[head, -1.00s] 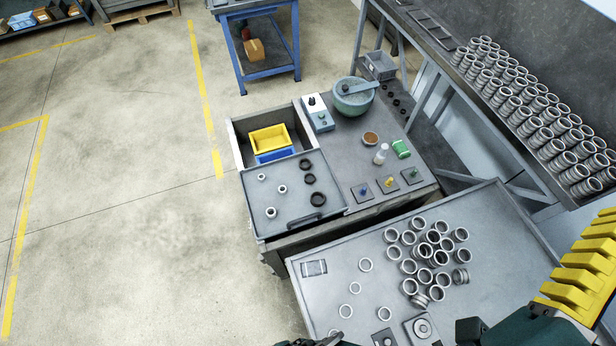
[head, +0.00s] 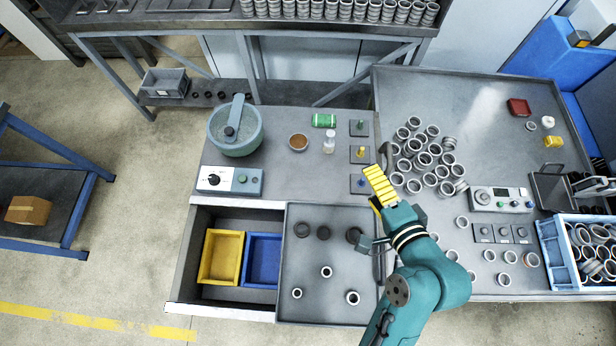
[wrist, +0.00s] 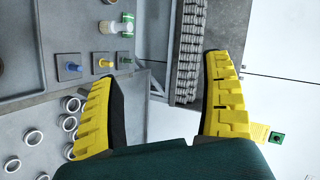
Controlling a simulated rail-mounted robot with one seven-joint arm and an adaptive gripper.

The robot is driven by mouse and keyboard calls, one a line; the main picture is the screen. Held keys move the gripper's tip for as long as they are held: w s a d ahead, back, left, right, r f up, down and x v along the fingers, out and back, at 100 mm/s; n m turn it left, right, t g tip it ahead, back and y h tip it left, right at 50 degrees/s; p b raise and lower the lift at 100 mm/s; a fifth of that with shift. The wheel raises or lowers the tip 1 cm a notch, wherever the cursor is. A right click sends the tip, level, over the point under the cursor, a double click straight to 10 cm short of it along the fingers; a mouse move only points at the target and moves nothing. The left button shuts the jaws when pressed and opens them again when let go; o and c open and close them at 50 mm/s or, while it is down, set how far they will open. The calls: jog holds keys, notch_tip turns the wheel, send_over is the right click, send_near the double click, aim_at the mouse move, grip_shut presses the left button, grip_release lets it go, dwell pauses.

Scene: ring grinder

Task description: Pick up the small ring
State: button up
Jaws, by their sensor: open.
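Three small silver rings stand apart on the grey sliding tray: one upper (head: 327,271), one left (head: 297,293) and one right (head: 352,297). Several larger single rings lie on the right-hand table, one near my arm (head: 461,222). I cannot tell which is the task's ring. My gripper (head: 379,187) is above the gap between the workbench and the right-hand table, beyond the tray. In the wrist view its yellow fingers are wide apart and nothing is between them (wrist: 160,68). Some loose rings (wrist: 33,138) show left of the fingers there.
Three black rings (head: 323,232) sit at the tray's far side. Left of the tray, the open drawer holds a yellow bin (head: 221,257) and a blue bin (head: 262,261). A mortar (head: 235,130) stands on the workbench. Clustered rings (head: 423,158) and a blue crate (head: 560,256) are right.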

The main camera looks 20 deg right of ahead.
jog(key=s+a+f+m+b, duration=0.2)
jog(key=s+f+m, duration=0.3)
jog(key=f, duration=0.3)
jog(key=s+a+f+m+y+b, duration=0.1)
jog(key=s+a+f+m+b, duration=0.1)
jog(key=s+f+m, duration=0.3)
jog(key=s+a+f+m+y+b, duration=0.1)
jog(key=s+a+f+m, duration=0.2)
jog(key=f, duration=0.9)
jog(key=shift+s+a+m+b, duration=0.1)
jog(key=shift+s+m+b, duration=0.1)
jog(key=shift+s+m, duration=0.6)
jog(key=shift+s+a+m+b, duration=0.15)
jog(key=shift+s+m, duration=0.25)
jog(key=shift+m, duration=0.8)
jog(key=shift+w+a+f+m+y, duration=0.3)
jog(key=shift+w+a+m, duration=0.1)
jog(key=shift+m, duration=0.1)
send_near(321, 228)
jog(key=shift+w+a+f, duration=0.45)
jog(key=shift+w+a, duration=0.2)
jog(key=shift+w, duration=0.15)
jog(key=x, duration=0.4)
jog(key=d+b+x, duration=0.1)
jog(key=x, duration=0.1)
jog(key=shift+w+a, duration=0.1)
jog(key=shift+w, duration=0.05)
jog(key=c, duration=1.3)
